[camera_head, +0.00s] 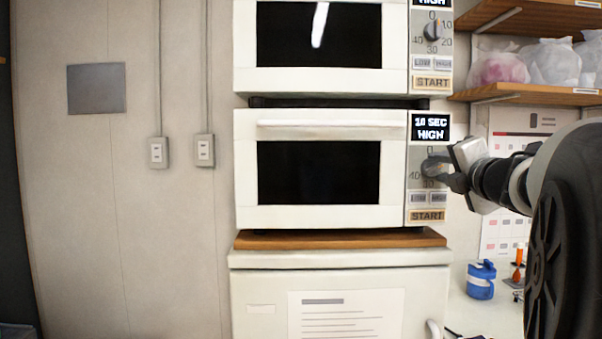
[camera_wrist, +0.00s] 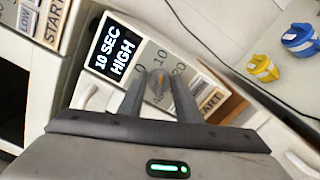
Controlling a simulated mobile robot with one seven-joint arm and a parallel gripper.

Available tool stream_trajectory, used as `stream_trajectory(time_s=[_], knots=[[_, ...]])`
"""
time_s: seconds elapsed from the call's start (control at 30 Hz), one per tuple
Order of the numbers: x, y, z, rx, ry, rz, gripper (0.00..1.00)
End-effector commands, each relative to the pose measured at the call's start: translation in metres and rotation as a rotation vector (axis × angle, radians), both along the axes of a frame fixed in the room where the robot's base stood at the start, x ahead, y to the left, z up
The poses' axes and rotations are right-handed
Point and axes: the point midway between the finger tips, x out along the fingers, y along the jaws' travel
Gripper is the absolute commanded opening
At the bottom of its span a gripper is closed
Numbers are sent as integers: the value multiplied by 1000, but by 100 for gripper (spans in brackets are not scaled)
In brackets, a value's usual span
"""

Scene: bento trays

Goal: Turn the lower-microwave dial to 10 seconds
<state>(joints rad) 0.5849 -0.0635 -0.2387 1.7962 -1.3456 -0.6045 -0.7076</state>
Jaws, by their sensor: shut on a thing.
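The lower microwave (camera_head: 320,217) is white with a dark window, and its door looks closed. Its display (camera_head: 430,127) reads "10 SEC HIGH", and the wrist view shows the same text on the display (camera_wrist: 114,52). The dial (camera_wrist: 159,84) is grey with an orange mark and sits between my fingers in the wrist view. My gripper (camera_head: 450,172) reaches in from the right and is shut on the dial; it also shows in the wrist view (camera_wrist: 157,92). In the head view my gripper covers part of the dial and its numbers. The START button (camera_head: 428,216) is below the dial.
An upper microwave (camera_head: 320,82) stands directly above. Shelves with bags (camera_head: 552,64) are at the upper right. A yellow item (camera_wrist: 263,68) shows in the wrist view.

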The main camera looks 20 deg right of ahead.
Motion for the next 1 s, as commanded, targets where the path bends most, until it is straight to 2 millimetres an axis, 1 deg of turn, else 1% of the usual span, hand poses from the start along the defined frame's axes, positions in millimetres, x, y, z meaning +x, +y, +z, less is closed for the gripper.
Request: stream_trajectory(time_s=[0.1, 0.3, 0.77, 0.8, 0.9, 1.0], knots=[[0, 1, 1, -49, 8, 1, 9], [0, 1, 2, -93, 19, -1, 9], [0, 1, 3, -105, 22, -1, 9], [0, 1, 3, -104, 21, -1, 34], [0, 1, 3, -104, 21, -1, 49], [0, 1, 2, -104, 23, 0, 49]])
